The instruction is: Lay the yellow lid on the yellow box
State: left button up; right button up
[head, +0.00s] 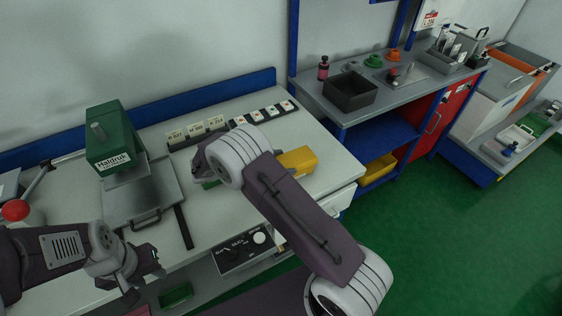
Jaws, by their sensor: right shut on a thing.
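A yellow box-shaped thing (299,160) stands on the light worktop, partly hidden behind my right arm. Whether its top is open or covered I cannot tell. I cannot make out a separate yellow lid. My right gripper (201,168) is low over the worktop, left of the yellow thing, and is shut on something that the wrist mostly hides. A green edge (210,184) shows just below it; I cannot tell whether it is held. My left gripper (143,276) hangs at the worktop's front edge, away from the yellow thing; its jaw opening is unclear.
A green Haldruk press (112,140) with a grey plate stands at the left. Label cards (195,131) and a dark strip of buttons (262,114) line the back. A black bin (350,91) is on the right bench, with a yellow bin (378,169) below.

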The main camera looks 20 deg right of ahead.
jog(key=shift+f, duration=0.2)
jog(key=shift+f, duration=0.35)
jog(key=shift+f, duration=0.35)
dwell(0.5)
jog(key=o, duration=1.4)
jog(key=shift+a, duration=0.1)
jog(key=b+v, duration=0.1)
jog(key=v, duration=0.8)
jog(key=shift+s, duration=0.1)
